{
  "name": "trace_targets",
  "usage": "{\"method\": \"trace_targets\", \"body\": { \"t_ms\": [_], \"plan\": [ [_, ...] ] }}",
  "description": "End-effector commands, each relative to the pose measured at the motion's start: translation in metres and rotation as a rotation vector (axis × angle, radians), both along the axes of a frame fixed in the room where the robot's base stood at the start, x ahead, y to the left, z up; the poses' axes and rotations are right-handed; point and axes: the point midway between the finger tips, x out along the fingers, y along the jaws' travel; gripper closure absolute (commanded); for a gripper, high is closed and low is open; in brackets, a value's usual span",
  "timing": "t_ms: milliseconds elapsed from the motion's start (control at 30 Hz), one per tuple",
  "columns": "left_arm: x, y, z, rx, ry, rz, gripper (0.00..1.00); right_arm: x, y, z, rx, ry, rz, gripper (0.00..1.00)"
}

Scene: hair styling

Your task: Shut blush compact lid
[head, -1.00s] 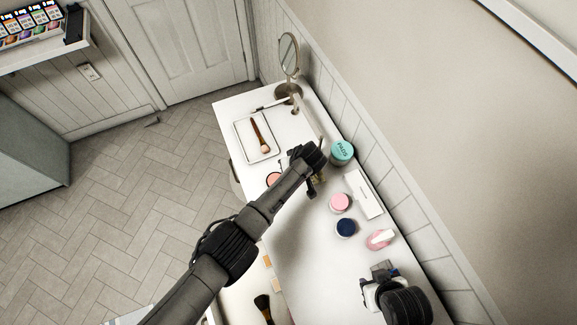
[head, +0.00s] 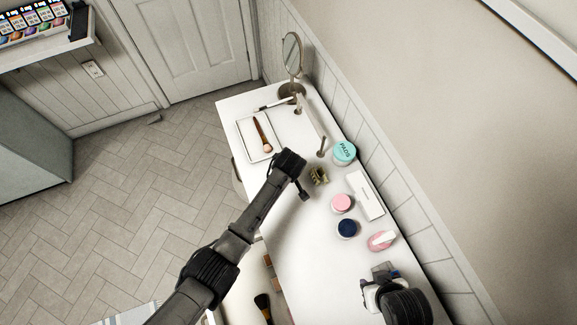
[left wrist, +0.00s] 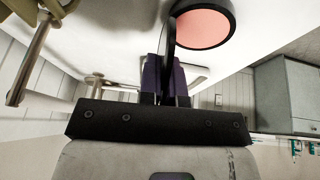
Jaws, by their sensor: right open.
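The blush compact (left wrist: 207,24) shows in the left wrist view as a pink disc in a dark round rim. A thin dark curved strip beside it looks like its lid seen edge-on, standing away from the pan. My left gripper (left wrist: 166,70) has its dark fingers close together by this strip; whether they touch it I cannot tell. My right gripper (head: 380,281) is open and empty over the table's right front part.
A tray (head: 247,143) with a brush and a round mirror (head: 292,54) are farther back.

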Motion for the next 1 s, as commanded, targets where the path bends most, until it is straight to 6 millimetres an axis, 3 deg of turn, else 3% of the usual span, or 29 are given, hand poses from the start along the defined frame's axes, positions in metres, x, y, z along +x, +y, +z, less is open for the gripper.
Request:
{"method": "trace_targets", "body": {
  "t_ms": [433, 1000],
  "plan": [
    [-0.004, 0.012, -0.002, -0.228, -0.076, 0.001, 1.0, 0.0, 0.0, 0.0, 0.0, 0.0, 0.0, 0.57],
    [-0.005, 0.014, -0.003, -0.273, -0.091, 0.0, 1.0, 0.0, -0.003, 0.0, -0.009, 0.0, 0.006, 0.57]
  ]
}}
